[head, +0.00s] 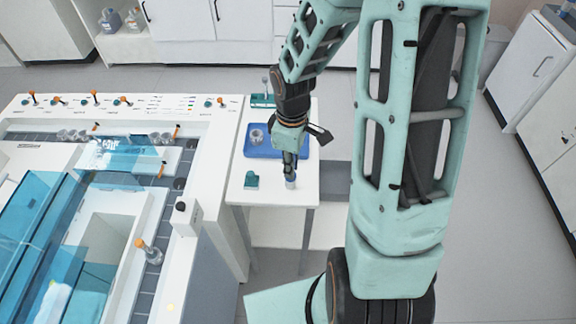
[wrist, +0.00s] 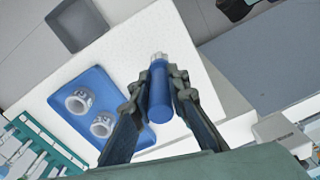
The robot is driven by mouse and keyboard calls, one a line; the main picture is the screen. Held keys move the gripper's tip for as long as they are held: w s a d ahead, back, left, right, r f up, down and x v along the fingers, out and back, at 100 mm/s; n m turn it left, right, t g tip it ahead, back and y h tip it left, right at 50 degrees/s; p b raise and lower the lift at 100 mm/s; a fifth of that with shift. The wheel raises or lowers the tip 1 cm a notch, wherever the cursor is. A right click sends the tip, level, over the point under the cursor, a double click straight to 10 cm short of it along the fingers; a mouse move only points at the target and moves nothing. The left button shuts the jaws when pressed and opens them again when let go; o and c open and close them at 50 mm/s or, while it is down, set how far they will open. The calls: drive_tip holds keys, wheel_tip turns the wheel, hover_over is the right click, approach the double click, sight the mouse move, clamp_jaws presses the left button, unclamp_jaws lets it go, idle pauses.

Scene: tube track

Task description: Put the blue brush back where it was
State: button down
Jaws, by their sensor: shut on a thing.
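The blue brush (wrist: 160,97) is a blue cylinder with a pale grey tip, seen in the wrist view. My gripper (wrist: 159,84) is shut on it, with one finger on each side of the blue body. In the head view my gripper (head: 290,172) is over the front right part of the small white table (head: 270,190), with the brush (head: 291,183) mostly hidden at its tips. I cannot tell whether the brush touches the table top. A teal holder (head: 252,180) stands on the table to the left of the gripper.
A blue tray (head: 249,151) with white ring-like cups lies behind the gripper; two cups (wrist: 79,101) show in the wrist view. A teal stand (head: 262,100) is at the table's back. The white machine (head: 208,190) adjoins on the left. The table's right edge is close.

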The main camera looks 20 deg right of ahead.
drive_tip(key=shift+d, duration=0.1)
drive_tip(key=shift+f, duration=0.15)
drive_tip(key=c, duration=1.9)
unclamp_jaws()
wheel_tip(320, 180, up, 12)
drive_tip(key=shift+r+p, duration=0.25)
drive_tip(key=shift+p, duration=0.45)
